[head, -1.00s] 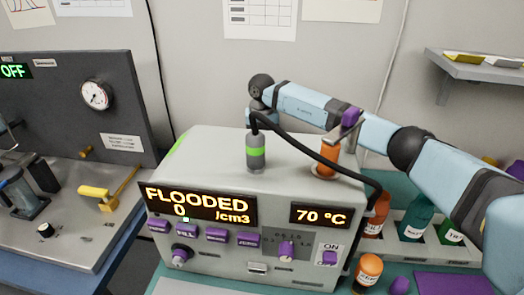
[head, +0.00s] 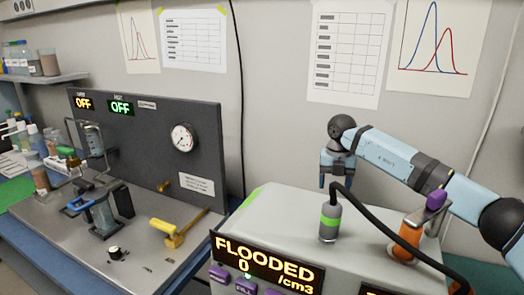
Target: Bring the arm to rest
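My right arm (head: 385,155) comes in from the right, above the grey instrument box. My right gripper (head: 335,177) points down at its end, above and seemingly behind a grey cylinder with a green band (head: 329,224). A gap shows between the gripper and the cylinder's body. The fingers are small and partly overlapped by the black hose, so their opening is unclear. The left gripper is not in view.
The box's display (head: 262,260) reads FLOODED, 0 /cm3. A dark gauge panel (head: 150,140) and yellow lever (head: 175,232) stand at left.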

